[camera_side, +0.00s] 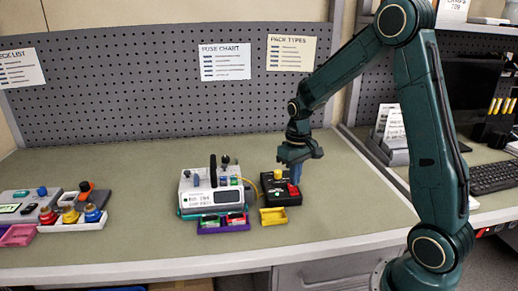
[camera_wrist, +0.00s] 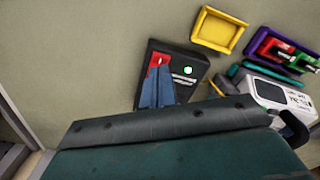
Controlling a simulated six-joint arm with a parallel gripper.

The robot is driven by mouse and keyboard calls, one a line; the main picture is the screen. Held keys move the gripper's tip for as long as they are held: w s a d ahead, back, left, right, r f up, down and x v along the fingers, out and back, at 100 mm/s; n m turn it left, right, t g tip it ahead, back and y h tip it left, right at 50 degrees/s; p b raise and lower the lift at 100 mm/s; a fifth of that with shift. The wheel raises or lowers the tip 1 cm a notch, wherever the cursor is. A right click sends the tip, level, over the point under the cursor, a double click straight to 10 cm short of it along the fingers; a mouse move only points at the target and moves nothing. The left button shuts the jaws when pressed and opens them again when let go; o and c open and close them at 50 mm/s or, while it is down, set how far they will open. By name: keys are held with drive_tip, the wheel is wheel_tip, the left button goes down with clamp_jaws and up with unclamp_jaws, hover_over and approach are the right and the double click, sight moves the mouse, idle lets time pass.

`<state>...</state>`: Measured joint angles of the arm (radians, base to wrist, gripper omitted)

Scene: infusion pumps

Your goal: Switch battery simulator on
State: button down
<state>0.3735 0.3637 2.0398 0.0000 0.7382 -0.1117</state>
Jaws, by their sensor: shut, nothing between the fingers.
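The battery simulator is a small black box (camera_side: 280,198) on the bench, right of the white pump, with a yellow knob (camera_side: 278,174) and a red switch (camera_side: 293,190) on top. In the wrist view the black box (camera_wrist: 180,52) shows the red switch (camera_wrist: 161,59) and a bright green round light (camera_wrist: 188,70). My gripper (camera_side: 296,183) points down over the box's right side. Its blue fingers (camera_wrist: 158,68) are shut with nothing between them. Their tips are at the red switch and partly cover it. I cannot tell whether they touch it.
The white pump (camera_side: 214,196) stands close on the left, with a purple tray (camera_side: 224,227) before it. An empty yellow tray (camera_side: 273,216) lies in front of the box. Further trays and devices (camera_side: 71,224) are at far left. The bench right of the box is clear.

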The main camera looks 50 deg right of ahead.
sight(294, 193)
drive_tip(key=shift+r, duration=2.2)
drive_tip(key=shift+r, duration=0.15)
drive_tip(key=s+a+r+n+t, duration=0.1)
drive_tip(key=s+a+r+t, duration=0.1)
drive_tip(key=s+a+r, duration=0.4)
drive_tip(key=s+a+r+n+t, duration=0.2)
drive_tip(key=s+a+r, duration=0.3)
drive_tip(key=s+a, duration=0.3)
drive_tip(key=s+t, duration=0.1)
drive_tip(key=s, duration=0.3)
drive_tip(key=shift+s+r+t, duration=0.25)
drive_tip(key=shift+r+t, duration=0.05)
drive_tip(key=shift+r, duration=0.05)
